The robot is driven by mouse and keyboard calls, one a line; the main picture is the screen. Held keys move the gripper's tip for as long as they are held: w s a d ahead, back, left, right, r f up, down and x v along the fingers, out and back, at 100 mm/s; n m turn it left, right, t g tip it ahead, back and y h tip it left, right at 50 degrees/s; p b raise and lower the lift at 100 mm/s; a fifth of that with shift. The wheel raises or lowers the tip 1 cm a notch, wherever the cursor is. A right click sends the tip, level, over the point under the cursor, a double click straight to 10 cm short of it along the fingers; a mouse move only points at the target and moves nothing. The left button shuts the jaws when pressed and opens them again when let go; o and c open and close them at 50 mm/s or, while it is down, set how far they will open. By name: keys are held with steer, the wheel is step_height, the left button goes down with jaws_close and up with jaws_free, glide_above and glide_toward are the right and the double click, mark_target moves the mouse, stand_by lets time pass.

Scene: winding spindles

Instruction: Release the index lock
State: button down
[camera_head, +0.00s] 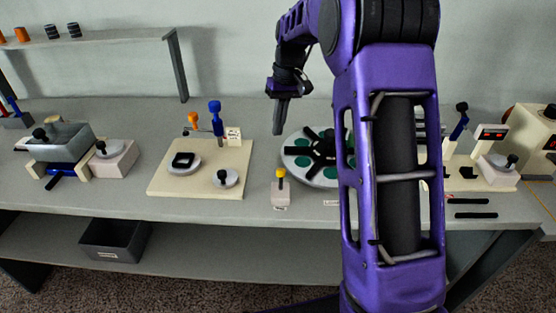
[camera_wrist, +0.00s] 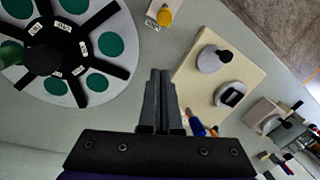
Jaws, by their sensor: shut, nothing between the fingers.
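A round grey index plate (camera_head: 292,152) with green discs and a black spoked hub lies on the bench, partly hidden by my arm. The wrist view shows the plate (camera_wrist: 15,90) at left. A small pale block with a yellow-topped lever (camera_head: 281,176), likely the index lock, stands at its front left; its label is too small to read. The yellow knob (camera_wrist: 165,17) shows at the top of the wrist view. My gripper (camera_head: 277,131) is shut and empty, pointing down above the bench, left of and behind the plate. Its fingers (camera_wrist: 160,73) touch nothing in the wrist view.
A cream board (camera_head: 160,186) with blue and orange levers, a black-square dial and a knob lies left of my gripper. A grey box unit (camera_head: 65,141) stands further left. More levers and displays (camera_head: 492,134) stand at right. Bench front is mostly clear.

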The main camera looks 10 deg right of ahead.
mark_target(281, 172)
steer(key=f, duration=0.3)
steer(key=a+f, duration=0.1)
steer(key=f, duration=0.2)
steer(key=f+b, duration=0.1)
steer(key=f, duration=0.3)
steer(key=shift+s+a, duration=0.2)
steer(key=shift+a, duration=0.1)
steer(key=s, duration=0.1)
steer(key=s+r, duration=0.1)
steer(key=s, duration=0.1)
steer(key=shift+d+r, duration=0.15)
steer(key=shift+d, duration=0.15)
steer(key=shift+s+d+r, duration=0.1)
steer(key=shift+s, duration=0.25)
steer(key=shift+s+b, duration=0.1)
steer(key=shift+b, duration=0.45)
steer(key=shift+s+r+t, duration=0.1)
steer(key=shift+t, duration=0.3)
